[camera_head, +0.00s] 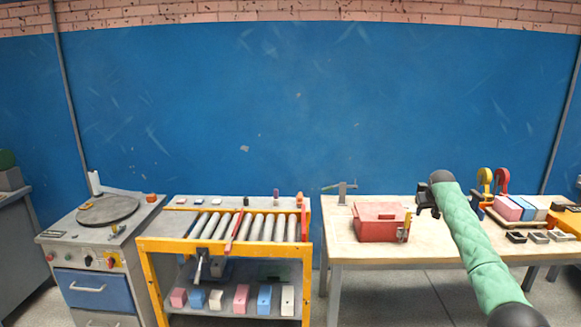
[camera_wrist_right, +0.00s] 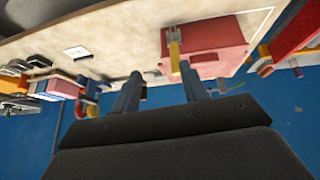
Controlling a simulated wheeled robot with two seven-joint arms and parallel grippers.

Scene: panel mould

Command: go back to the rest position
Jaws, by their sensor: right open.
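My right gripper (camera_head: 424,208) is above the wooden table, just right of the red box (camera_head: 380,226). My right arm comes in from the lower right in a green padded sleeve. In the right wrist view, the two fingers of my right gripper (camera_wrist_right: 160,86) stand apart with nothing between them. The red box also shows in that view (camera_wrist_right: 208,42), beyond the fingertips. My left gripper and arm are not in view.
The table (camera_head: 349,246) holds a grey clamp-like tool (camera_head: 341,191), tape dispensers (camera_head: 502,181), pink and blue blocks and dark trays. A yellow roller cart (camera_head: 147,259) stands left of it, and a grey cabinet (camera_head: 60,238) with a turntable further left.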

